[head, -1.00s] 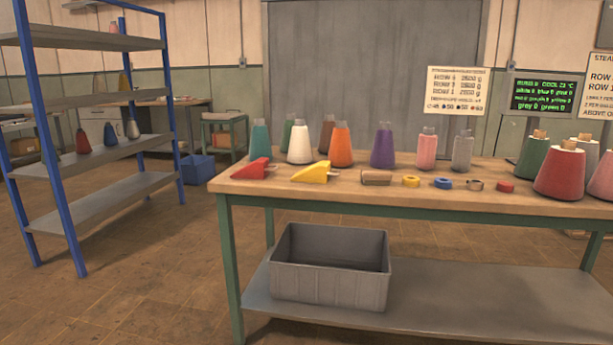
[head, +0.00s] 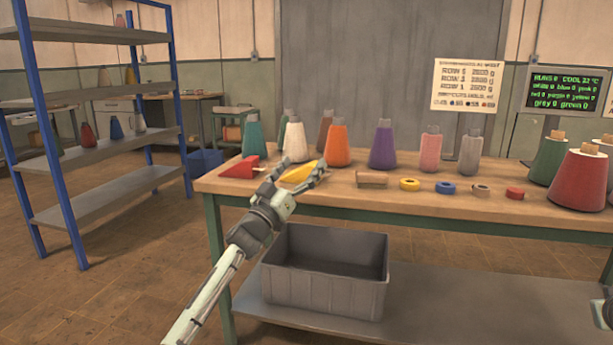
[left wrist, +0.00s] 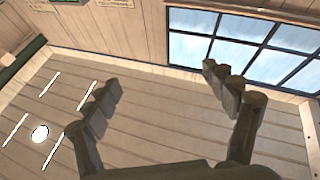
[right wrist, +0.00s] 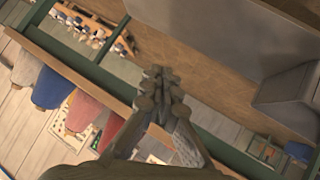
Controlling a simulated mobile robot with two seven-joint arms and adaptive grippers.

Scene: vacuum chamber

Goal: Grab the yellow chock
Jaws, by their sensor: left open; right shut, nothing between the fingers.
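The yellow chock (head: 300,174) lies near the front left of the wooden workbench in the head view, partly hidden by my left gripper. My left gripper (head: 295,170) is open, its fingers appearing on either side of the chock from this angle; I cannot tell whether they touch it. In the left wrist view the left gripper (left wrist: 161,78) is spread and empty, with only boards and a window beyond it. My right gripper (right wrist: 160,74) is shut and empty in the right wrist view. A red chock (head: 240,168) lies left of the yellow one.
Coloured cones, including white (head: 295,142) and orange (head: 337,146), stand behind the chock. A grey bin (head: 325,290) sits on the bench's lower shelf. A blue-framed rack (head: 100,103) stands left.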

